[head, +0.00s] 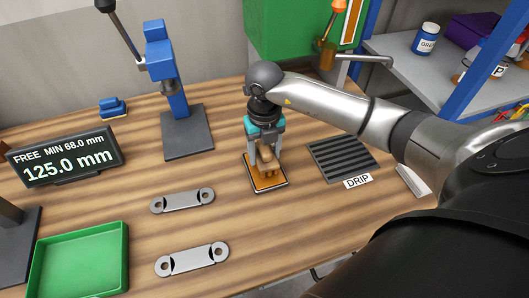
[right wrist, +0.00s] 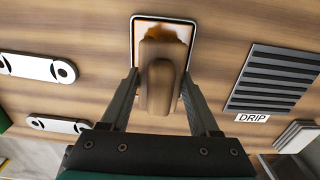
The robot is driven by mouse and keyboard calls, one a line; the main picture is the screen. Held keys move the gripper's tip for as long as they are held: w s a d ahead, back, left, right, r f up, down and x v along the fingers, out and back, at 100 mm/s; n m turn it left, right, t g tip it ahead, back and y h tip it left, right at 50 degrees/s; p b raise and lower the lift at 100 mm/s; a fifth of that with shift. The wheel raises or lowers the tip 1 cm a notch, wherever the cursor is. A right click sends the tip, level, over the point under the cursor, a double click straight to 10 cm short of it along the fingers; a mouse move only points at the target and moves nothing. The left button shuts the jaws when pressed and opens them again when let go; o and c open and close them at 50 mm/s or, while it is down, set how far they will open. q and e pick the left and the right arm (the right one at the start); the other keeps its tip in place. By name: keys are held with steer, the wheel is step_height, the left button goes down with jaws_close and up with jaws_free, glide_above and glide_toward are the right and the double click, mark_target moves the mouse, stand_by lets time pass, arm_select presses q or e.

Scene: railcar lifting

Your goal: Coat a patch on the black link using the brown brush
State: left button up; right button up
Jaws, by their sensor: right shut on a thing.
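My right gripper (head: 266,155) is shut on the brown brush (head: 268,162), which stands out between the fingers in the right wrist view (right wrist: 160,78). The brush is over a small shallow tray with orange-brown contents (head: 267,184), also in the right wrist view (right wrist: 138,38). The brush's lower end is hidden, so I cannot tell if it touches the contents. Two link plates lie flat left of the tray, a far one (head: 182,201) and a near one (head: 192,259). Both look light grey with black marks near their end holes; no wholly black link shows. My left gripper is not in view.
A dark slotted rack (head: 343,157) with a DRIP label lies right of the tray. A green tray (head: 80,262), a gauge display (head: 65,157) and a blue stand (head: 180,100) are on the left. Bare wood lies between the links and the small tray.

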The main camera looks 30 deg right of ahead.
mark_target(258, 155)
steer(key=shift+r+p, duration=1.75)
steer(key=shift+r, duration=0.65)
steer(key=shift+a, duration=0.1)
steer(key=n, duration=0.1)
steer(key=a+n+b, duration=0.1)
steer(key=n, duration=0.2)
steer(key=shift+w+a+r+b, duration=0.15)
steer(key=shift+a+r+b, duration=0.05)
steer(key=shift+r+b, duration=0.1)
steer(key=s+a+r+n+b, duration=0.1)
steer(key=s+a+n+b, duration=0.1)
steer(key=n, duration=0.9)
steer(key=s+a+r+n+b, duration=0.1)
steer(key=n+b, duration=0.3)
steer(key=n, duration=0.8)
steer(key=s+a+r+n+b, duration=0.1)
steer(key=s+a+n+b, duration=0.1)
steer(key=n, duration=0.9)
steer(key=shift+s+a+n+b, duration=0.3)
steer(key=shift+s+a+b, duration=0.1)
steer(key=shift+a+b, duration=0.55)
